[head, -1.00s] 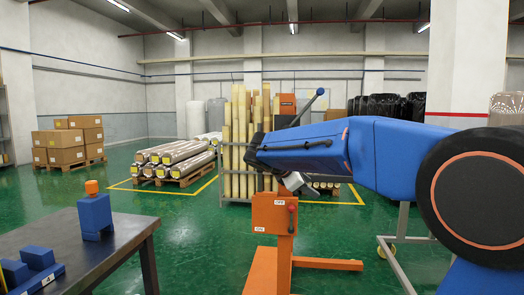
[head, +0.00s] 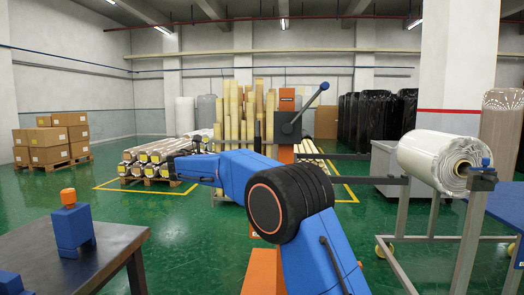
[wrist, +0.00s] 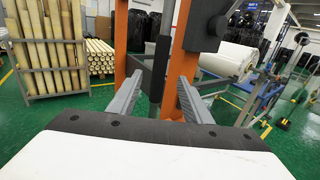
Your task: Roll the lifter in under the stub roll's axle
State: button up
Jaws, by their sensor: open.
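The lifter (head: 287,97) is an orange column with a dark block and a blue-knobbed lever, standing mid-view behind my arm. Its orange foot (head: 262,272) shows below; its control box is hidden. The stub roll (head: 435,158) is white and wrapped, on a grey stand right of the lifter; its axle end (head: 482,180) shows at the near side. The roll also shows in the wrist view (wrist: 228,60). My gripper (wrist: 160,100) is open, its grey fingers apart, with orange lifter uprights (wrist: 185,55) and a dark bar just beyond. I cannot tell whether the fingers touch it.
A dark table (head: 105,250) with blue blocks fills the lower left. A rack of tan tubes (wrist: 45,50) stands close on the left in the wrist view. Stand legs (head: 400,266) reach over the floor at right. Green floor (head: 190,230) is open between table and lifter.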

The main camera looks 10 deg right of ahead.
jog(key=x, duration=1.7)
jog(key=shift+c, duration=0.4)
grip_shut()
